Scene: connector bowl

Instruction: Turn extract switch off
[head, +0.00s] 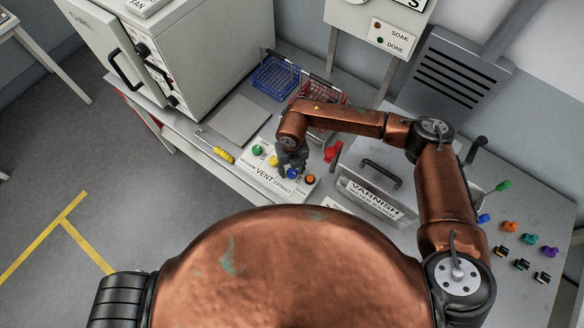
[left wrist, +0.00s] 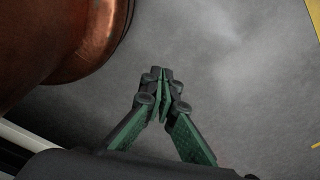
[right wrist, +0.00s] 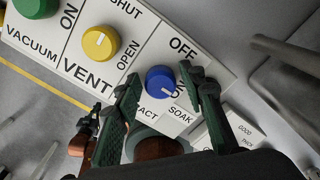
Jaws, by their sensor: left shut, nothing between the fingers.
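The extract switch is a blue knob (head: 292,173) at the right end of the white switch panel (head: 262,184). In the right wrist view the blue knob (right wrist: 160,79) has a pale mark pointing to the lower right, away from the OFF label above it. The ON label beside it is partly hidden by a finger. My right gripper (head: 291,160) is over the panel and open. Its fingers (right wrist: 160,76) appear on either side of the blue knob; I cannot tell whether they touch it. My left gripper (left wrist: 163,78) is shut and empty above the grey floor.
Yellow vent knob (right wrist: 101,42) and green vacuum knob (right wrist: 36,6) sit left of the blue one. An orange button (head: 310,179) is close on its right.

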